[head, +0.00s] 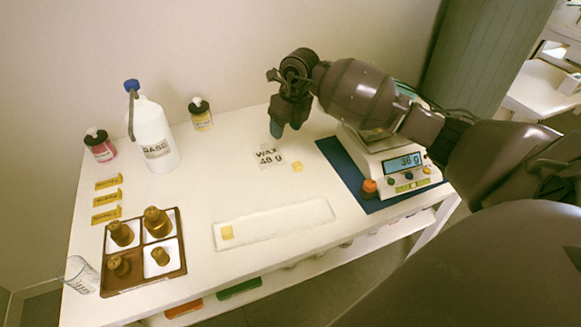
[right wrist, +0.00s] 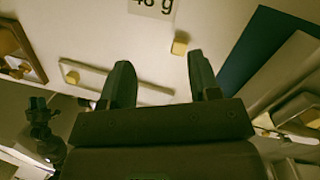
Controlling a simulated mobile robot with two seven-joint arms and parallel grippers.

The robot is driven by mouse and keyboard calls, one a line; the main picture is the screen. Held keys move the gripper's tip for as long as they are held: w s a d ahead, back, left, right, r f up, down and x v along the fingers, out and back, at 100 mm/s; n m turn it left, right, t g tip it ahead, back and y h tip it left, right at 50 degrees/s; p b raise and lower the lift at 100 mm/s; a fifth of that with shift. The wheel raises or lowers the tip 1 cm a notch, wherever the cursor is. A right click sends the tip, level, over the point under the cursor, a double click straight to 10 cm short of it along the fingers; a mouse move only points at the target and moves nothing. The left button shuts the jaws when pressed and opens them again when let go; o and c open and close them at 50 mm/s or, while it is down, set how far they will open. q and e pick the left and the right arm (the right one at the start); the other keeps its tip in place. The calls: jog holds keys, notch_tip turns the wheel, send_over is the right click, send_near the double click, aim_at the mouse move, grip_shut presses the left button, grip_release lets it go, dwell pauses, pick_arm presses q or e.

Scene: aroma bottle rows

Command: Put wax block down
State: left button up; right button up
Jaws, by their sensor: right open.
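A small yellow wax block (head: 297,166) lies on the white table just right of the "WAX 48 g" card (head: 268,155). It also shows in the right wrist view (right wrist: 180,43), beyond the fingers and below the card. A second yellow block (head: 227,232) sits at the left end of the shallow white tray (head: 285,221). My right gripper (head: 287,130) is open and empty, above the table behind the card, with its fingers pointing down. In the right wrist view its two fingers (right wrist: 158,82) are spread with nothing between them. My left gripper is not seen.
The scale (head: 398,178) on a blue mat (head: 350,180) reads 36; my right arm partly hides its pan. A brown divided tray (head: 143,270) with brass weights, a beaker (head: 80,275), a white jug (head: 152,135) and two small bottles stand left. The table's middle is mostly clear.

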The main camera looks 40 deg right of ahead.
jog(key=s+d+m+g+h, duration=0.1)
jog(key=s+d+m+g, duration=0.1)
jog(key=m, duration=0.1)
jog(key=m+b, duration=0.1)
send_over(297, 162)
notch_tip(297, 162, down, 5)
jog(key=shift+d+f, duration=0.1)
jog(key=shift+f, duration=0.75)
jog(key=f, duration=0.1)
jog(key=f+b, duration=0.1)
jog(key=f, duration=0.2)
jog(key=shift+w+f, duration=0.25)
jog(key=shift+f, duration=0.1)
jog(key=shift+r, duration=0.1)
jog(key=shift+c, duration=0.6)
grip_shut()
